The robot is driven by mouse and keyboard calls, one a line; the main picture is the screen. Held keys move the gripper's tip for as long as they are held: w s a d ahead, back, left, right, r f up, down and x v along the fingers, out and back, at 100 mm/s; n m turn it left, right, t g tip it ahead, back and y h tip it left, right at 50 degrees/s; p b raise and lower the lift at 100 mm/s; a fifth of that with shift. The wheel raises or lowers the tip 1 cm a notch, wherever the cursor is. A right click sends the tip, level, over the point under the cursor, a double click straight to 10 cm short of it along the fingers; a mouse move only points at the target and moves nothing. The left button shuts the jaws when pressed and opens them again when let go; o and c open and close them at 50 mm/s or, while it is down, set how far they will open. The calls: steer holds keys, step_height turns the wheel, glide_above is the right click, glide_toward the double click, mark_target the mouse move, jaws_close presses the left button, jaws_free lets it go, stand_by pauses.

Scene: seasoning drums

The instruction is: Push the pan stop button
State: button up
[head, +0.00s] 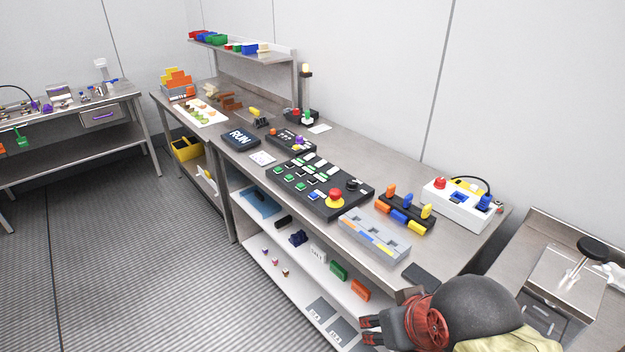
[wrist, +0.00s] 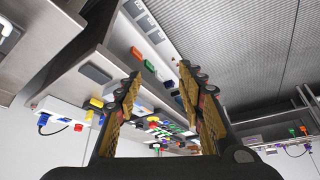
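A black control panel (head: 357,197) lies on the steel workbench in the head view. It carries rows of green, white and blue buttons, a large red mushroom button (head: 334,194) on a yellow base, and a black knob (head: 352,184). Labels are too small to read, so I cannot tell which button is the pan stop. My gripper (head: 384,314) is at the lower right of the head view, off the bench's front edge and well apart from the panel. In the wrist view my gripper (wrist: 160,75) has its fingers spread with nothing between them.
A RUN panel (head: 240,138) is further left. A lower shelf (head: 300,287) holds small items. The floor left is clear.

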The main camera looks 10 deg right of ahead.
steer(key=shift+c, duration=1.2)
jaws_close()
stand_by(0.4)
